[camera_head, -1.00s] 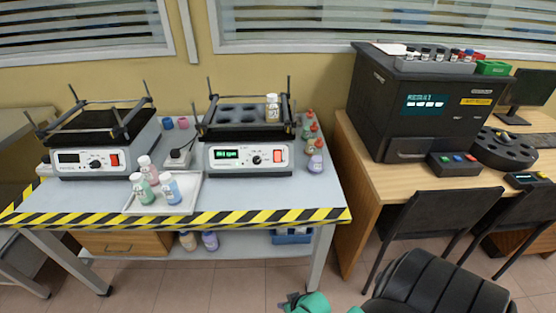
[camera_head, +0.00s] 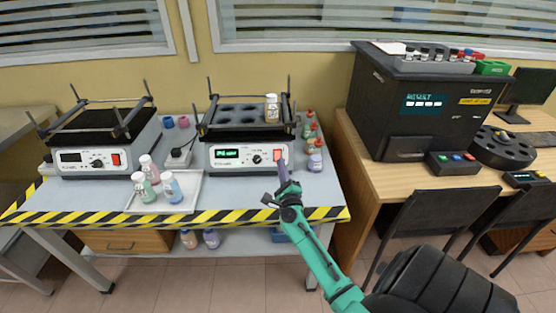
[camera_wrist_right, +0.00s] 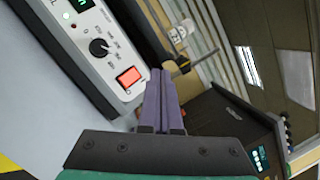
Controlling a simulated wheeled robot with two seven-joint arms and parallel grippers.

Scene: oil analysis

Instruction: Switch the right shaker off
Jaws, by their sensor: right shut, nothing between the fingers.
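The right shaker (camera_head: 238,155) stands on the right part of the grey table, with a lit green display and a bottle (camera_head: 272,107) on its platform. Its red-orange switch (camera_head: 278,155) is at the right end of the front panel. The switch also shows lit in the right wrist view (camera_wrist_right: 129,77). My right gripper (camera_head: 283,166) is shut and empty, with its purple fingertips just in front of and below the switch. In the wrist view its fingers (camera_wrist_right: 160,80) lie beside the switch; whether they touch it I cannot tell. My left gripper is not in view.
The left shaker (camera_head: 90,160) with a red switch stands at the left. A white tray (camera_head: 187,202) with several bottles lies between the shakers, towards the front. Several small bottles (camera_head: 315,160) stand close to the right of the right shaker. A black analyser (camera_head: 420,125) stands on the wooden desk.

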